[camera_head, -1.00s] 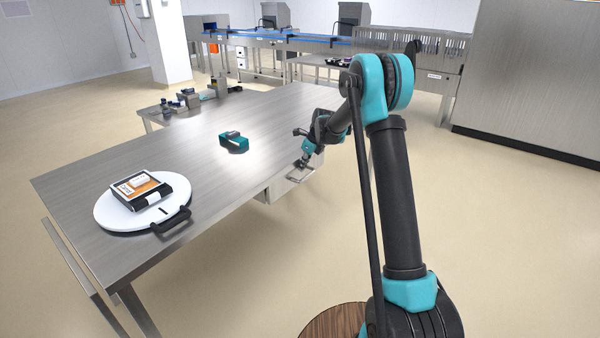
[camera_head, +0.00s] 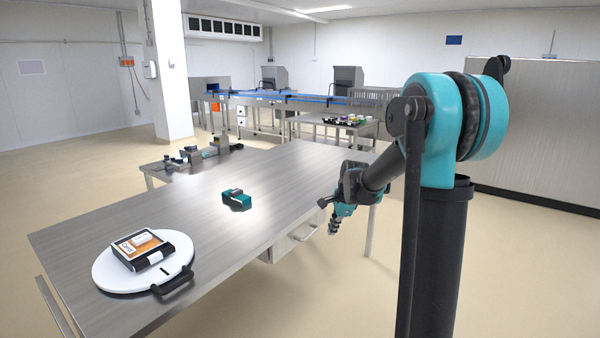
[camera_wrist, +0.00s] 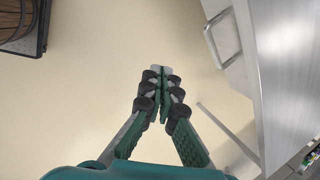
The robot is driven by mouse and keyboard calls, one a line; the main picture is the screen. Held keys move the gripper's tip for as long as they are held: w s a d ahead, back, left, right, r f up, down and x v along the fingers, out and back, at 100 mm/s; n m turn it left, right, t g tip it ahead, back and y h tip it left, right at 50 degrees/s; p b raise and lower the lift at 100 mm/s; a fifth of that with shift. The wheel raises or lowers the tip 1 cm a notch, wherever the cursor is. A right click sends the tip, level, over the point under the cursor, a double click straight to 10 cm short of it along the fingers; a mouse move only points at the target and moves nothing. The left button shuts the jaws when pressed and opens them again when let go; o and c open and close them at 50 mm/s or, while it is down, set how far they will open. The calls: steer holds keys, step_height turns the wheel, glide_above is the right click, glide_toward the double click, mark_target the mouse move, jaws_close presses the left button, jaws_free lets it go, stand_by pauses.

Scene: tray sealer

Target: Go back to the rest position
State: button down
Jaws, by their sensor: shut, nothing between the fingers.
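My gripper (camera_wrist: 161,92) is shut and empty in the wrist view, its fingertips together over bare floor. In the head view my gripper (camera_head: 335,226) hangs pointing down beside the right edge of the steel table (camera_head: 205,215), apart from it and close to the drawer front. My arm rises at the right of the head view, with its elbow high and the forearm sloping down to the left.
A drawer with a handle (camera_head: 303,236) hangs under the table; the handle (camera_wrist: 222,40) also shows in the wrist view. A teal device (camera_head: 236,200) and a white round board (camera_head: 118,272) bearing a boxed item (camera_head: 150,250) lie on the table. Floor right of the table is clear.

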steer(key=s+d+f+n, duration=0.2)
steer(key=s+n, duration=0.3)
steer(key=s, duration=0.5)
steer(key=s+d+f+n+h, duration=0.1)
steer(key=s+d+f+n, duration=0.2)
steer(key=s, duration=0.7)
steer(key=s+d+f+n+t+h, duration=0.1)
steer(key=s+d+f+n, duration=0.1)
steer(key=s+n, duration=0.6)
steer(key=shift+s+d+f, duration=0.3)
steer(key=shift+s+f, duration=0.05)
steer(key=shift+s, duration=0.75)
